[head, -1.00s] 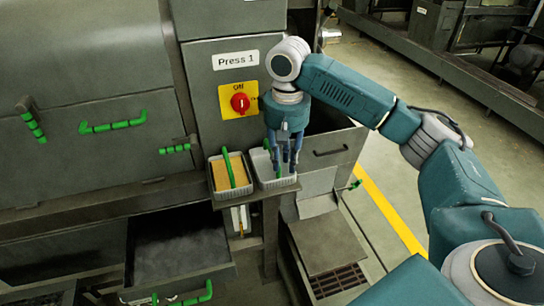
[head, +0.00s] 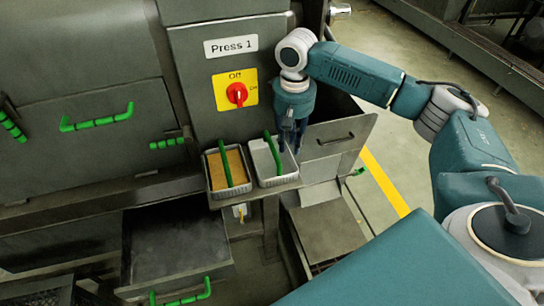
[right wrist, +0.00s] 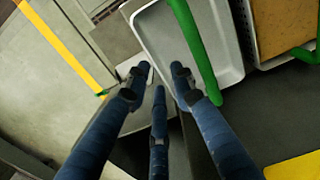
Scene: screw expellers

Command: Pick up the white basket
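The white basket (head: 265,172) is a shallow, light tray with a green arched handle (head: 273,152). It appears empty and sits on a small shelf under the Press 1 switch. My right gripper (head: 290,138) points down at the basket's back right edge. In the right wrist view its three dark blue fingers (right wrist: 158,82) are spread with nothing between them. There the white basket (right wrist: 150,40) lies beyond the fingertips, and its green handle (right wrist: 196,55) is to the right of them, not gripped. I cannot tell whether a finger touches the rim. My left gripper is not in view.
A similar basket with orange-brown contents (head: 226,166) stands close on the left. The red switch (head: 237,93) is on the panel behind. An open metal bin (head: 336,135) is right of my gripper. An open drawer (head: 180,245) sits low left. Floor is free at right.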

